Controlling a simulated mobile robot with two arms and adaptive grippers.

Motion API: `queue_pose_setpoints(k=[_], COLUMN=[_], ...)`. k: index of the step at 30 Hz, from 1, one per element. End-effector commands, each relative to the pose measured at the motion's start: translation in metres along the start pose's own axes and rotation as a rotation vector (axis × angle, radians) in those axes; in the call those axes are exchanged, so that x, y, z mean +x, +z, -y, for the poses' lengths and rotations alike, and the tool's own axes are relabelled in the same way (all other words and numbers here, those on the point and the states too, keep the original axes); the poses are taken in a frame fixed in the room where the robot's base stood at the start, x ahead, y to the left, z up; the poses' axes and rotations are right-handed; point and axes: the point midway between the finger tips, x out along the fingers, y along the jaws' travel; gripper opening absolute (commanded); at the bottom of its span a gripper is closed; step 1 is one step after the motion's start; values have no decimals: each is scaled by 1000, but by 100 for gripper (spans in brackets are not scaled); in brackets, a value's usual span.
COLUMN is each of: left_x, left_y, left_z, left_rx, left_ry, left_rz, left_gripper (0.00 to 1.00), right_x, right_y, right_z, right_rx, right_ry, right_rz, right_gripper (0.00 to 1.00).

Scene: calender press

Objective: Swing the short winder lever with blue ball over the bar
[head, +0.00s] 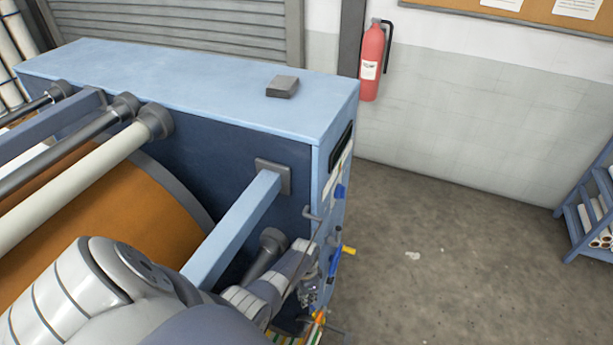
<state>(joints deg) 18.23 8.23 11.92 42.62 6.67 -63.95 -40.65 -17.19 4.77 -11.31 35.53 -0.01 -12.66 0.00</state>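The calender press (205,85) is a blue machine filling the left and middle of the head view. Its light blue bar (232,228) runs from a square grey plate on the side wall towards the lower left. On the press's right end face are a small blue knob-like part (340,191) and a lower blue part (334,262); I cannot tell which belongs to the short winder lever. My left gripper (310,290) is small and dark beside this end face, below the bar's plate. Its fingers are too cluttered to read, and any contact is unclear. My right gripper is not seen.
An orange-brown drum (120,215) and several rollers lie left of the bar. A dark grey block (282,87) lies on the press top. A red extinguisher (371,62) hangs on the wall. A blue rack (590,215) stands far right. The concrete floor (450,260) between is clear.

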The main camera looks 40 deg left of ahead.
Motion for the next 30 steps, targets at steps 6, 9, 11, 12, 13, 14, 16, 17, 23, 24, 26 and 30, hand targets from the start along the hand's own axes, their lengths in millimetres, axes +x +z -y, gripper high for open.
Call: queue_pose_setpoints(k=[6, 9, 11, 12, 13, 14, 16, 17, 23, 24, 26, 30], left_x=[0, -1, -2, -3, -3, -3, -4, -4, -2, -2, -1, 0], left_y=[0, -2, -3, -4, -5, -6, -8, -10, -19, -20, -22, -27], left_z=[-1, -2, -4, -5, -6, -7, -11, -12, -20, -22, -25, -30], left_rx=[0, -1, 0, 0, 0, 0, 0, -1, -7, -8, -9, -13], left_ry=[-5, -21, -38, -51, -63, -75, -110, -125, -242, -264, -296, -364], left_rz=[5, 19, 34, 45, 56, 67, 99, 112, 211, 231, 259, 317], left_gripper=[0, 0, 0, 0, 0, 0, 0, 0, 0, 0, 0, 0], right_x=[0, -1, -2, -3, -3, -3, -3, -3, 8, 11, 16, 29], right_y=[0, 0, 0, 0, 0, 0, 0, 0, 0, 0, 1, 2], right_z=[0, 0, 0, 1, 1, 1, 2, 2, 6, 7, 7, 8], right_rx=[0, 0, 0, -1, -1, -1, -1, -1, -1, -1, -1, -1], right_ry=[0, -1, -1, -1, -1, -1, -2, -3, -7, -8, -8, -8], right_rz=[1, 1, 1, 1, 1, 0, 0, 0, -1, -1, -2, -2], right_gripper=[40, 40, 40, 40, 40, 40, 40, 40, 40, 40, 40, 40])
